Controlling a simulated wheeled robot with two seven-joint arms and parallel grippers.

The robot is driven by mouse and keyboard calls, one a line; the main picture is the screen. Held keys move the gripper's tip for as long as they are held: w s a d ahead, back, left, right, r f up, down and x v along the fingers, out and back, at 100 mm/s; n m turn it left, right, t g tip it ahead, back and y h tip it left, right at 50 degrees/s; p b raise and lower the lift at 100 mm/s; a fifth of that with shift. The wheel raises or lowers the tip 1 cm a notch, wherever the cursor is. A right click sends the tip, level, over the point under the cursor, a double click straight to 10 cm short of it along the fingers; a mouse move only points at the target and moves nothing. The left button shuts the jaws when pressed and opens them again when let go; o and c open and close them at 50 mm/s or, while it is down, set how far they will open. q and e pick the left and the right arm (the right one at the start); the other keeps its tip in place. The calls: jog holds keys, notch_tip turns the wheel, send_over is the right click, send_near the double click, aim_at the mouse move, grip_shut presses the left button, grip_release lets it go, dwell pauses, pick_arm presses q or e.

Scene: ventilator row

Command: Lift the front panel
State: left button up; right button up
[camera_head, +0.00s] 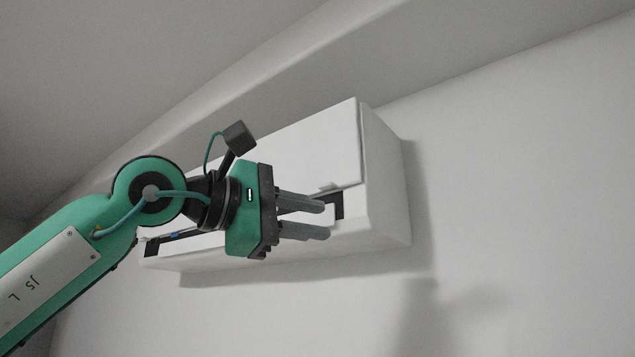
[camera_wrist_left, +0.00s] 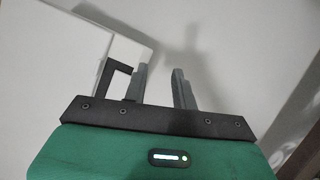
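The front panel (camera_head: 310,150) is the white face of a box-shaped unit high on the wall. It looks lowered, with a small tab (camera_head: 329,187) at its lower edge near the right end. My left gripper (camera_head: 326,220) is just below that tab, in front of the dark slot (camera_head: 338,205). Its two grey fingers are apart with nothing between them. In the left wrist view the fingers (camera_wrist_left: 159,68) are beside the white unit (camera_wrist_left: 95,42) and its dark slot edge (camera_wrist_left: 117,67). Whether a finger touches the unit I cannot tell. My right gripper is not in view.
The unit's right side (camera_head: 385,185) is plain white. The pale wall (camera_head: 530,200) to the right and below is bare. A ceiling ledge (camera_head: 270,90) runs close above the unit. My left arm covers part of the unit's lower left.

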pick_arm(q)
jog(key=s+a+r+t+y, duration=0.4)
jog(key=a+r+t, duration=0.1)
jog(key=a+r, duration=0.25)
jog(key=p, duration=0.7)
send_near(324, 186)
jog(key=shift+n, duration=0.4)
jog(key=x, duration=0.8)
jog(key=shift+w+d+r, duration=0.1)
jog(key=shift+w, duration=0.05)
jog(key=shift+b, duration=0.3)
grip_shut()
